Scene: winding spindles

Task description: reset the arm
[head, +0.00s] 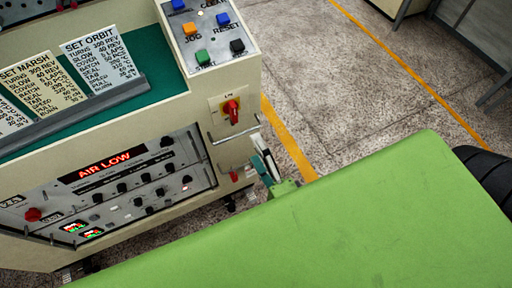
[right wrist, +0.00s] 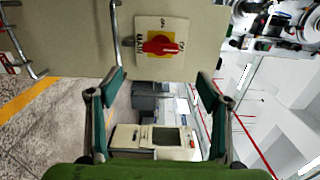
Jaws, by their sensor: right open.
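My right gripper (head: 264,155) is open and empty beside the right end of the cream machine (head: 235,88). It is below and right of the red rotary switch (head: 231,110) on its yellow plate. In the right wrist view the two fingers of the gripper (right wrist: 163,80) stand wide apart, and the red switch (right wrist: 162,45) shows beyond and between the fingertips, apart from them. My green right arm fills the lower right of the head view. My left gripper is not in view.
A button panel (head: 208,36) has blue, orange, green and black buttons, with labels including JOG and RESET. A display (head: 103,160) reads AIR LOW. Setting cards (head: 98,60) stand on the green top. A metal handle (head: 234,134) juts below the switch. Speckled floor (head: 345,80) is clear at right.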

